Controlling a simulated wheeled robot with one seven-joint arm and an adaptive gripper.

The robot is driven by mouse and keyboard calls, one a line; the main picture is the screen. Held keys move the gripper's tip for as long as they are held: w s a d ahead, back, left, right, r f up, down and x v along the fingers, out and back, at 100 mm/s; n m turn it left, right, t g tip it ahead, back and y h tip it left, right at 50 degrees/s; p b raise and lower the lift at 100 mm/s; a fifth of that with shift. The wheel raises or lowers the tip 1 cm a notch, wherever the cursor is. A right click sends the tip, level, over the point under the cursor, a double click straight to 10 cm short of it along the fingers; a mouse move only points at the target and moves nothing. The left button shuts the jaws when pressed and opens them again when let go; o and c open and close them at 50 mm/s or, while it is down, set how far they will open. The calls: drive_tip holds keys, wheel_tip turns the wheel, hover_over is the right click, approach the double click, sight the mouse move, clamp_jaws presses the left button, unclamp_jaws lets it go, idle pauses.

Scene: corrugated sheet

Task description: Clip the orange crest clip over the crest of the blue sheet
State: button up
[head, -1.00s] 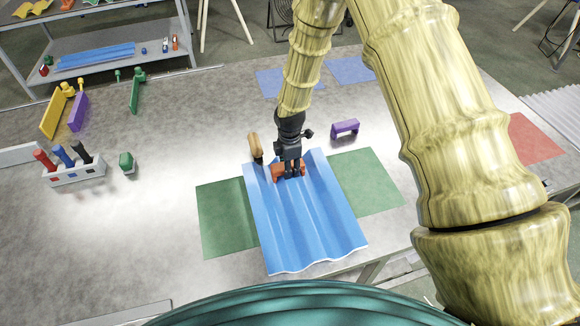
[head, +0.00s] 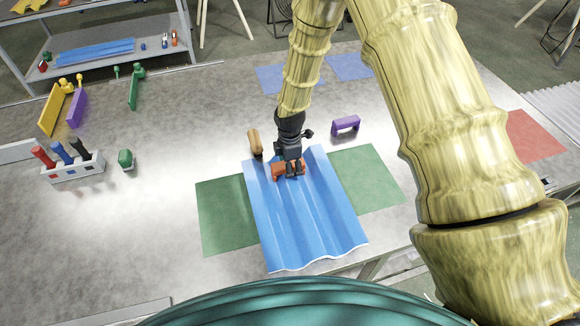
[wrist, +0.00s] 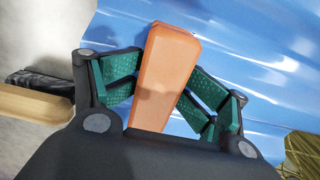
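The blue corrugated sheet (head: 312,225) lies with its waves running front to back, and it fills the upper right of the wrist view (wrist: 255,50). The orange crest clip (wrist: 165,75) is at the sheet's far end, and it also shows in the head view (head: 279,172). My gripper (wrist: 168,78) is down at the clip, with one green finger pad on each side. The clip lies tilted between the pads. The pads are very near it, and I cannot tell contact from a small gap. The clip's underside, where it meets the sheet, is hidden.
A tan-handled tool (head: 255,144) stands just left of the sheet's far end. A purple bracket (head: 345,125) is to the right. Green mats (head: 226,215) lie under and beside the sheet.

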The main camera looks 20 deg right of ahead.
drive_tip(key=shift+w+r, duration=0.1)
drive_tip(key=shift+r, duration=0.05)
drive_tip(key=shift+w+r, duration=0.1)
drive_tip(key=shift+r, duration=0.2)
wheel_tip(320, 180, up, 11)
idle(0.6)
drive_tip(key=shift+r, duration=0.15)
